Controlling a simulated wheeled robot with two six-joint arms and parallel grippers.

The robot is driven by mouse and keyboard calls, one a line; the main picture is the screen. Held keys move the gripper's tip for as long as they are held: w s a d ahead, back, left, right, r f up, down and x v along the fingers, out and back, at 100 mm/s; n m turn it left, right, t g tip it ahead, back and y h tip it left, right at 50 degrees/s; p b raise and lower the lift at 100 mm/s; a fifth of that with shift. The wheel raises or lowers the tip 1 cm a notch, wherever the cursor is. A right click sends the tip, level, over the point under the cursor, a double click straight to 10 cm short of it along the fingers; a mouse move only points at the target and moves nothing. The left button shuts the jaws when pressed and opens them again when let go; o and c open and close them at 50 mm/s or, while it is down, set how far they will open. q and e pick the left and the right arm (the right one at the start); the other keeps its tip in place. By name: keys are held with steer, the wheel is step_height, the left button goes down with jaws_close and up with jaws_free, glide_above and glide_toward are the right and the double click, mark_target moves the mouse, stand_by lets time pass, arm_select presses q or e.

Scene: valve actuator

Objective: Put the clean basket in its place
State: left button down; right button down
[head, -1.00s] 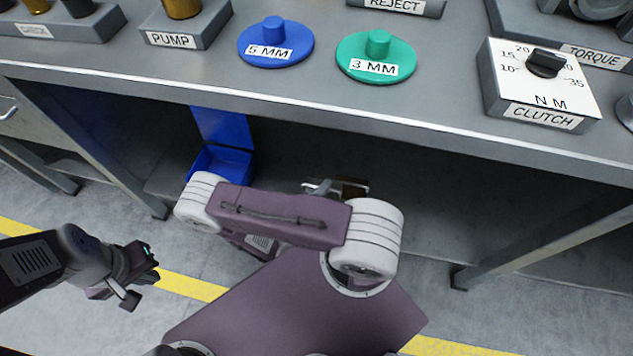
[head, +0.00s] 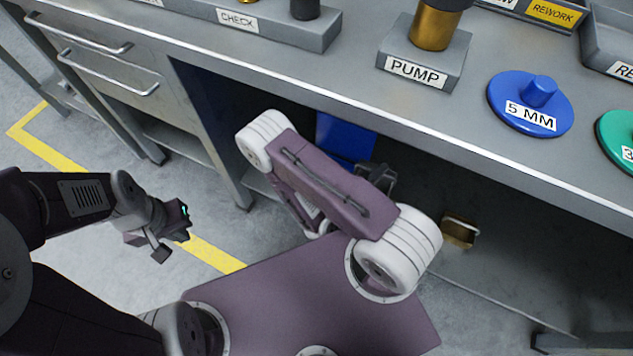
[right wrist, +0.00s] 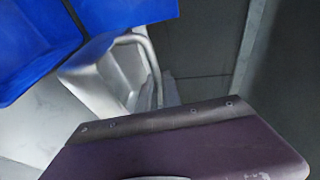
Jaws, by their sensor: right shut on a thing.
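A silver-grey metal basket (right wrist: 105,75) with a bent wire handle shows in the right wrist view, tilted, just beyond the purple gripper part. My right gripper (head: 376,182) is under the bench, in front of the blue bin (head: 345,138), largely behind its own arm in the head view. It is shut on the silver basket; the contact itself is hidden. The blue bin also shows beside the basket in the right wrist view (right wrist: 35,50). My left gripper (head: 174,234) is open and empty over the floor.
The bench front edge (head: 420,140) overhangs the space below. A bench leg (head: 222,165) and a drawer unit (head: 115,70) stand to the left. The PUMP block (head: 415,70) and blue 5 MM disc (head: 530,103) are on the bench top. The lower space around the brownish basket is mostly clear.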

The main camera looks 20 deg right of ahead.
steer(key=shift+s+d, duration=0.15)
steer(key=shift+d, duration=0.05)
steer(key=w+a+f+b, duration=0.7)
steer(key=a+f+b, duration=0.2)
steer(key=f, duration=0.3)
steer(key=shift+w+b, duration=0.2)
steer(key=shift+b, duration=0.6)
steer(key=shift+f, duration=0.15)
steer(key=c, duration=1.5)
jaws_free()
steer(key=shift+c, duration=0.2)
